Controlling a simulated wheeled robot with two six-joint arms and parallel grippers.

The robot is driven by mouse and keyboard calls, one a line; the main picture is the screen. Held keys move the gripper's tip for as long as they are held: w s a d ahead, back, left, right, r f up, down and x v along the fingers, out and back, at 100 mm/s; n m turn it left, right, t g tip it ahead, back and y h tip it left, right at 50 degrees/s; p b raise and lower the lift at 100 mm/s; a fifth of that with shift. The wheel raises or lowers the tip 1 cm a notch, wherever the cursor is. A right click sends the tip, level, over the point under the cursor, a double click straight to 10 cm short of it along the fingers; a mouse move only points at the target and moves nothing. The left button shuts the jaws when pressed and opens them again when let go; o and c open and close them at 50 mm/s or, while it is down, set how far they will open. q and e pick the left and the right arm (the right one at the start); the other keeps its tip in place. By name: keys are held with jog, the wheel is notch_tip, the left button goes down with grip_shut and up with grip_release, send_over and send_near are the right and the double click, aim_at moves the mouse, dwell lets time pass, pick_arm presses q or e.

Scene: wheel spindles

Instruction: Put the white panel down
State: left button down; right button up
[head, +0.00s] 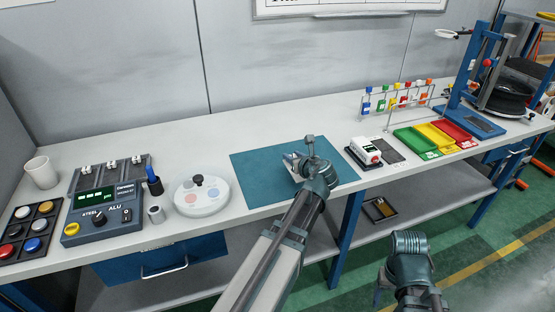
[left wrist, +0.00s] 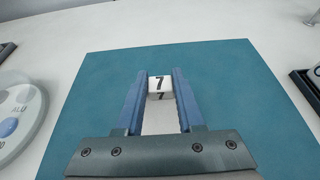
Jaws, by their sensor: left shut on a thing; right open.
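My left gripper (head: 293,160) is over the teal mat (head: 255,182) on the bench. In the left wrist view its two blue fingers (left wrist: 159,95) are shut on a small white piece marked with a black 7, which I take as the white panel (left wrist: 160,84). The fingers cover its sides, and the mat shows all around it. I cannot tell whether it touches the mat. In the head view my gripper mostly hides it. My right gripper (head: 381,290) is open at the lower right, in front of the bench and away from the mat.
Left of the mat are a round white dish (head: 202,195), a small metal cylinder (head: 156,214) and a blue control box (head: 103,218). Right of it are a black-and-white device (head: 366,152) and coloured trays (head: 436,135). Most of the mat is clear.

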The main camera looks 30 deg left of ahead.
pick_arm(q)
send_over(275, 163)
jog(key=shift+d+f, duration=0.35)
jog(key=shift+d, duration=0.05)
jog(key=shift+w+a+b, duration=0.15)
jog(key=shift+a+b, duration=0.2)
jog(key=shift+a, duration=0.2)
notch_tip(275, 163, down, 4)
jog(key=b, duration=0.3)
jog(key=shift+d+r, duration=0.1)
jog(key=shift+r, duration=0.1)
jog(key=shift+f+b, duration=0.15)
jog(key=shift+b, duration=0.2)
jog(key=c, duration=0.5)
grip_release()
